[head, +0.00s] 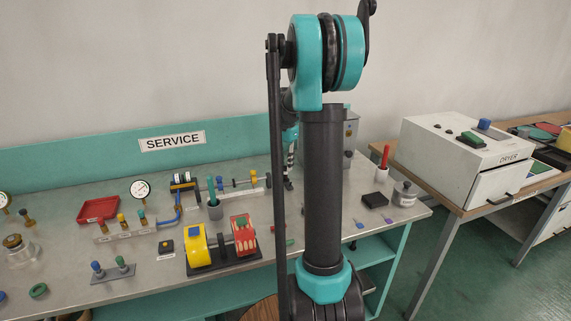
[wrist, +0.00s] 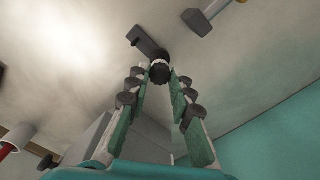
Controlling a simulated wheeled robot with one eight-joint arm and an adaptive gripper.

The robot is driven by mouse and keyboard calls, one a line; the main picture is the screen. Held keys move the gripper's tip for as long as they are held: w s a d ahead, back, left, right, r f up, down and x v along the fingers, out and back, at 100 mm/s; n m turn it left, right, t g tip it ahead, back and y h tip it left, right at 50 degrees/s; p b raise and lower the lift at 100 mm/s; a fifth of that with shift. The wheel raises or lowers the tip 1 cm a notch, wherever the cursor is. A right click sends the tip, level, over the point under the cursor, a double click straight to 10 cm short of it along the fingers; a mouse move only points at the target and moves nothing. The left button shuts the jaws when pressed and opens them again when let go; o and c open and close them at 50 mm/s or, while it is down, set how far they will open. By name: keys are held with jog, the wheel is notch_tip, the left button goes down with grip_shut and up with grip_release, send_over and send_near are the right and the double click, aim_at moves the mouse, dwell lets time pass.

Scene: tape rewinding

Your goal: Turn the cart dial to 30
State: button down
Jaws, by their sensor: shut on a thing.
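In the wrist view a dark round ridged knob (wrist: 160,72) sits between the tips of my gripper (wrist: 159,77), and the two fingers close in on it from both sides. A flat dark bar (wrist: 147,41) lies just beyond the knob; I cannot tell whether they are joined. No scale or number is readable, so the dial's setting cannot be seen. In the head view my gripper (head: 290,165) is largely hidden beside my dark arm link, low over the service bench (head: 235,180). The knob cannot be made out there.
A grey box (head: 350,135) stands partly behind my arm. A cup with a red pen (head: 384,160) is to its right. A red-and-yellow reel device (head: 222,243) and a gauge (head: 141,190) stand left. A white dryer (head: 468,150) is on the right table.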

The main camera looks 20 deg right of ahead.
jog(key=m, duration=0.5)
jog(key=shift+m, duration=0.3)
jog(key=m, duration=0.4)
jog(key=shift+m, duration=0.4)
jog(key=c, duration=1.3)
grip_release()
notch_tip(320, 180, up, 12)
